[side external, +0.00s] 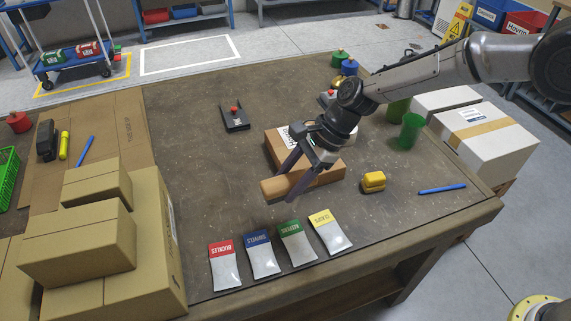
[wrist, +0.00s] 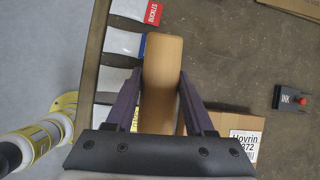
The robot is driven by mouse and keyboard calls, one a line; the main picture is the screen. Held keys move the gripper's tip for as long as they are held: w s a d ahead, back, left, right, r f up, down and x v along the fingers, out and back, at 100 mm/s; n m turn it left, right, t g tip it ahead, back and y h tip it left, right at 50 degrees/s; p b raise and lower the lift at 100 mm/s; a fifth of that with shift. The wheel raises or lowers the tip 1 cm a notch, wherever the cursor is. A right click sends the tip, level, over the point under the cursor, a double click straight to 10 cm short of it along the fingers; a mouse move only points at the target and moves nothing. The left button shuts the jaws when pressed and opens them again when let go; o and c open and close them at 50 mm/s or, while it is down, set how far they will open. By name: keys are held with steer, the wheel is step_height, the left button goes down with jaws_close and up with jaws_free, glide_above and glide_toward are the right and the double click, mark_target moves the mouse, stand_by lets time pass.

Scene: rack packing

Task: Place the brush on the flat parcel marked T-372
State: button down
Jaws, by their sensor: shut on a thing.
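The brush (wrist: 164,50) shows as a long, tan wooden block with a rounded end; its bristles are not visible. My gripper (wrist: 160,74) is shut on its sides, and one finger lies along each side. In the side external view, the brush (side external: 273,189) is at the near left of the flat parcel. My gripper (side external: 281,187) comes down from the right. The flat brown parcel (side external: 331,171) has a white label, partly hidden by my arm. In the wrist view, the parcel (wrist: 252,121) is lower right of the brush, with "Hovrin" and "372" readable.
Several labelled pouches (side external: 262,257) lie along the near edge. A yellow object (side external: 373,181) and blue pen (side external: 442,189) lie to the right. A dark ink pad (side external: 235,117) is behind left. Stacked cartons (side external: 110,240) stand at left; the tabletop between has free room.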

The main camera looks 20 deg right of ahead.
steer(key=d+r+m+t, duration=0.1)
steer(key=d+r+m, duration=0.2)
steer(key=d, duration=0.5)
steer(key=d+r+m+t, duration=0.1)
steer(key=d+r+m, duration=0.15)
steer(key=d, duration=0.55)
glide_above(303, 161)
steer(key=s+d, duration=0.1)
steer(key=d, duration=0.1)
steer(key=shift+h, duration=0.4)
step_height(303, 161, down, 10)
steer(key=shift+r, duration=0.2)
steer(key=shift+f, duration=1.6)
steer(key=shift+f, duration=0.1)
steer(key=shift+c, duration=1.3)
jaws_free()
